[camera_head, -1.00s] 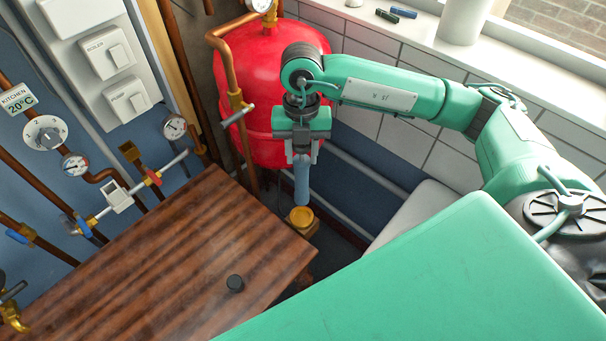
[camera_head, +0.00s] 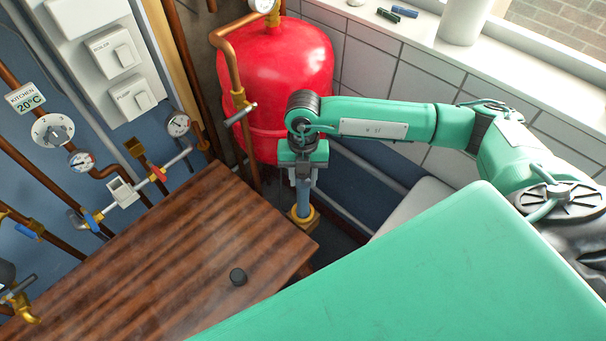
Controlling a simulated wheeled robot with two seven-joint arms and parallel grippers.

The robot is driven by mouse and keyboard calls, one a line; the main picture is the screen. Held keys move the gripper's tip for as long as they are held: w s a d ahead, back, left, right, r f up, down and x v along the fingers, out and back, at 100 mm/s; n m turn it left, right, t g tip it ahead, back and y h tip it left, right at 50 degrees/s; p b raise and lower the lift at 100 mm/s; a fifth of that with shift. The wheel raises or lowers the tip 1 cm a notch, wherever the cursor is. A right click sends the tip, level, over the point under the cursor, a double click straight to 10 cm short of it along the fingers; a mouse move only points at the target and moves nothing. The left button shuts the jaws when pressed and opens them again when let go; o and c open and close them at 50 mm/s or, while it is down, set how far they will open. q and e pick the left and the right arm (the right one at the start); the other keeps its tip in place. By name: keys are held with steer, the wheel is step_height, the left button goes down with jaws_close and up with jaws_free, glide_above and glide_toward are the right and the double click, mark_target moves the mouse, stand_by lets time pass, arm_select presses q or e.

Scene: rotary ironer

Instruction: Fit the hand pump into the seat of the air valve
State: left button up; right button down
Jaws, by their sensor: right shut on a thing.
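My right gripper (camera_head: 302,184) points down in front of the red tank, shut on the hand pump (camera_head: 304,204), a blue-grey upright cylinder. The pump's lower end meets the yellow ring-shaped seat of the air valve (camera_head: 303,222), behind the far right corner of the wooden table. The pump looks upright and in line with the ring. How deep it sits in the seat cannot be told from here. The gripper hides the pump's upper part. My left gripper is not in view.
The red tank (camera_head: 283,75) and a copper pipe (camera_head: 235,70) stand close behind the gripper. Gauges and pipes line the left wall. A tiled wall and window sill (camera_head: 500,55) lie to the right.

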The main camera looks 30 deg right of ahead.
steer(key=shift+f, duration=0.25)
steer(key=c, duration=0.9)
jaws_free()
steer(key=shift+r, duration=0.15)
steer(key=shift+c, duration=0.2)
steer(key=shift+r, duration=0.25)
steer(key=shift+w+r, duration=0.1)
steer(key=shift+r, duration=0.3)
steer(key=r, duration=0.3)
steer(key=r+b, duration=0.1)
steer(key=r, duration=0.3)
steer(key=w+r+b, duration=0.1)
steer(key=r, duration=0.3)
steer(key=shift+d, duration=0.35)
steer(key=shift+f, duration=0.1)
